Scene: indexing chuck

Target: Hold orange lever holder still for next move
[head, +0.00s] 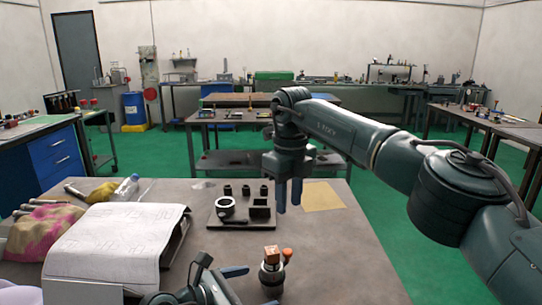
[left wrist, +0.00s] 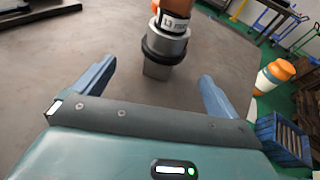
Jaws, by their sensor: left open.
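The holder (head: 271,276) stands upright near the table's front edge in the head view, a dark and grey cylinder with an orange-brown block on top. A small orange knob (head: 287,253) sits at its upper right. In the left wrist view the holder (left wrist: 168,45) shows a grey body, a dark ring and a white label; its orange top is cut off. My left gripper (left wrist: 158,70) is open, with the holder's lower end ahead between its blue fingers, not gripped. My right gripper (head: 289,203) hangs fingers down over the table, fingers apart and empty.
A dark plate with several black parts (head: 240,224) lies behind the holder. A tan sheet (head: 322,196) lies right of it. White papers (head: 115,245), a patterned cloth (head: 45,235) and a clear bottle (head: 127,187) fill the left. The table's front right is clear.

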